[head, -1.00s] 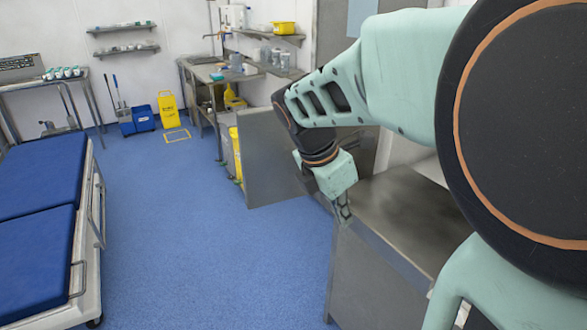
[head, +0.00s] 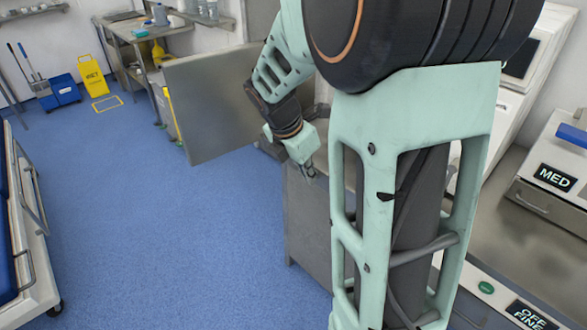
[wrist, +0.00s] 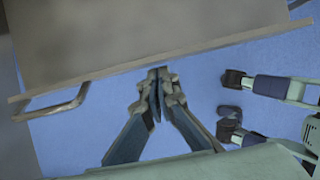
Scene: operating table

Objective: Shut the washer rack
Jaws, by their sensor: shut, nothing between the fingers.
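A steel unit (head: 305,230) with a flat top and a plain side stands below and beside my gripper (head: 309,171). I cannot tell for sure which part is the washer rack. In the wrist view, a flat grey metal panel (wrist: 130,40) fills the top, with a bent bar handle (wrist: 55,108) at its left edge. My gripper's fingers (wrist: 158,82) are closed together and empty, just below the panel's edge in the picture; I cannot tell whether they touch it. My arm hides much of the steel unit in the head view.
A large steel panel (head: 205,108) stands out over the floor, left of my gripper. A blue-padded trolley (head: 25,240) is at the left edge. Machines with labels (head: 555,178) stand at the right. The blue floor (head: 180,240) between is clear.

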